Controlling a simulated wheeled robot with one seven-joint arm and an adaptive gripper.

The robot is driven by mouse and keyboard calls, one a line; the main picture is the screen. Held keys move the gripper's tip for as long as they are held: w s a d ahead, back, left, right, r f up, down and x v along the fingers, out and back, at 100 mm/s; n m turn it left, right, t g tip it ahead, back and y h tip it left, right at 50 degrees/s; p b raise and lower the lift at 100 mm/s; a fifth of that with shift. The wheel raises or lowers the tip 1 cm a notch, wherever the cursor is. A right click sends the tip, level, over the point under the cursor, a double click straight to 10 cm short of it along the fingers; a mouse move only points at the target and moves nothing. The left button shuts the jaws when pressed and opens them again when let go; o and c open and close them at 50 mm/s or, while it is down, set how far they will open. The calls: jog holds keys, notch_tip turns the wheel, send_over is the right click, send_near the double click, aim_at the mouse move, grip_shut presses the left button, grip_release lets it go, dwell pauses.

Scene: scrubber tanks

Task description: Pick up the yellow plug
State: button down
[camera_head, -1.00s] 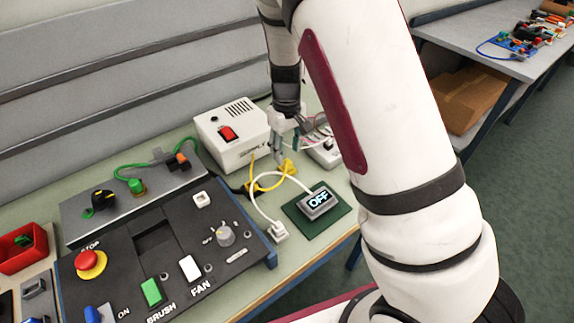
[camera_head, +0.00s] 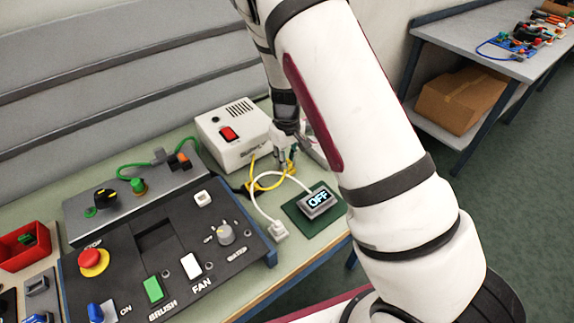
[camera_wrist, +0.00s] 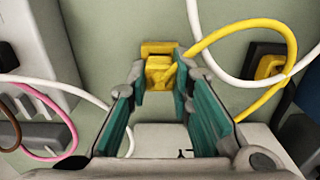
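The yellow plug (camera_wrist: 160,72) lies on the pale green bench top in the wrist view, between the tips of my gripper (camera_wrist: 162,78). The teal finger pads stand apart, one on each side of it. I cannot tell whether either pad touches it. A yellow cord (camera_wrist: 243,24) leaves the plug to the right. In the head view, my gripper (camera_head: 285,163) points down beside the white power supply box (camera_head: 229,137), and the fingers mostly hide the plug there.
A white cord (camera_head: 257,196) loops close in front of my gripper to a white plug (camera_head: 278,231). An OFF display (camera_head: 318,201) sits on a green mat. A dark control panel (camera_head: 130,262) fills the front left. A second bench (camera_head: 480,47) stands at the back right.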

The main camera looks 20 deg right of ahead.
jog(key=shift+r, duration=0.15)
jog(key=shift+r, duration=0.6)
notch_tip(320, 180, up, 2)
jog(key=shift+w+r+b, duration=0.1)
jog(key=shift+r+b, duration=0.05)
jog(key=shift+b, duration=0.2)
jog(key=s+a, duration=0.2)
jog(key=s, duration=0.2)
jog(key=s+a, duration=0.3)
jog(key=s, duration=0.2)
jog(key=s+a+r, duration=0.1)
jog(key=s+a, duration=0.1)
jog(key=s, duration=0.2)
jog(key=shift+s+a+r, duration=0.1)
jog(key=shift+s+a, duration=0.15)
jog(key=shift+s, duration=0.1)
jog(key=r, duration=0.1)
jog(key=r+p, duration=0.2)
jog(key=shift+s+a, duration=0.15)
jog(key=shift+s, duration=0.1)
